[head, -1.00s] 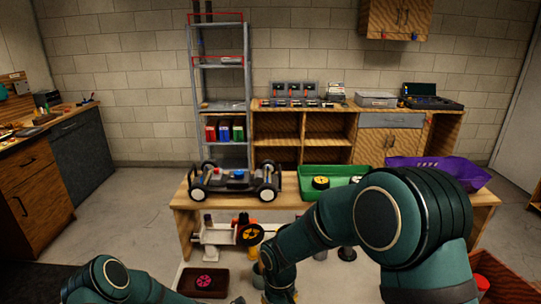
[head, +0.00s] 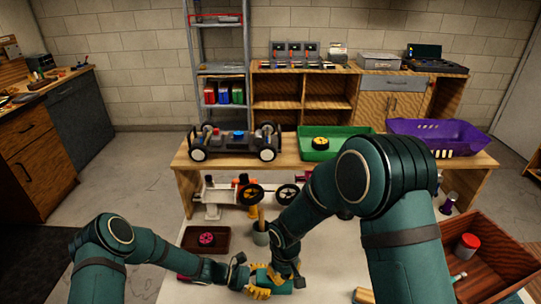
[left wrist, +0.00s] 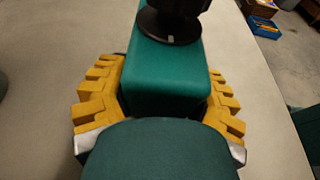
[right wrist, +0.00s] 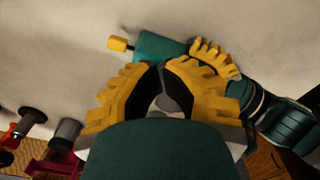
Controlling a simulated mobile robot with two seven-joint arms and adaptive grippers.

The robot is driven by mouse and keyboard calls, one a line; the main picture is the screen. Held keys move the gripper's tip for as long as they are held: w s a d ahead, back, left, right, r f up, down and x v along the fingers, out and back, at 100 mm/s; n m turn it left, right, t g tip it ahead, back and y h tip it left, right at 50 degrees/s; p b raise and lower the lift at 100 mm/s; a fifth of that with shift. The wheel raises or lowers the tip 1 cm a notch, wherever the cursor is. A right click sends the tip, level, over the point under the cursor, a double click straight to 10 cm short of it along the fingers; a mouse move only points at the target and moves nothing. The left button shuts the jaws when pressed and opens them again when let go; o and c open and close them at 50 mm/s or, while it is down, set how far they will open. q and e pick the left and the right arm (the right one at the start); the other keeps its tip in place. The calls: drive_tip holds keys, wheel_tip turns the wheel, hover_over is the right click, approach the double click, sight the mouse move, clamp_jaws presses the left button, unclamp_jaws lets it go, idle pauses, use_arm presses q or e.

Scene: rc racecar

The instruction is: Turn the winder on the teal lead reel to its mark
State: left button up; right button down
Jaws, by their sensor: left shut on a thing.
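The teal lead reel (head: 279,287) is low in the middle of the head view, on the pale bench surface. My left gripper (left wrist: 165,85) is shut on its teal body, with yellow fingers on both sides in the left wrist view. A black winder (left wrist: 168,25) with a round base and a small white mark stands on top of the reel (left wrist: 165,70). My right gripper (right wrist: 160,70) is over the reel (right wrist: 155,46), its fingertips close together. Its fingers hide the winder in the right wrist view, and I cannot tell whether they grip it. A yellow-ended plug (right wrist: 118,44) sticks out from the reel's end.
A wooden box (head: 490,262) is at right. Behind are the car chassis (head: 235,143), green tray (head: 312,152) and purple basket (head: 437,137).

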use_arm(q)
drive_tip(key=shift+s+f, duration=0.15)
drive_tip(key=shift+s, duration=0.05)
use_arm(e)
drive_tip(key=shift+w+a, duration=0.1)
drive_tip(key=shift+a, duration=0.05)
idle(0.4)
drive_tip(key=shift+s+a, duration=0.4)
drive_tip(key=shift+a, duration=0.25)
drive_tip(key=shift+s, duration=0.15)
use_arm(q)
drive_tip(key=shift+w, duration=0.1)
use_arm(e)
drive_tip(key=r, duration=0.6)
drive_tip(key=shift+s+d, duration=0.25)
drive_tip(key=shift+s, duration=0.05)
use_arm(q)
drive_tip(key=o, duration=1.2)
drive_tip(key=shift+w, duration=0.1)
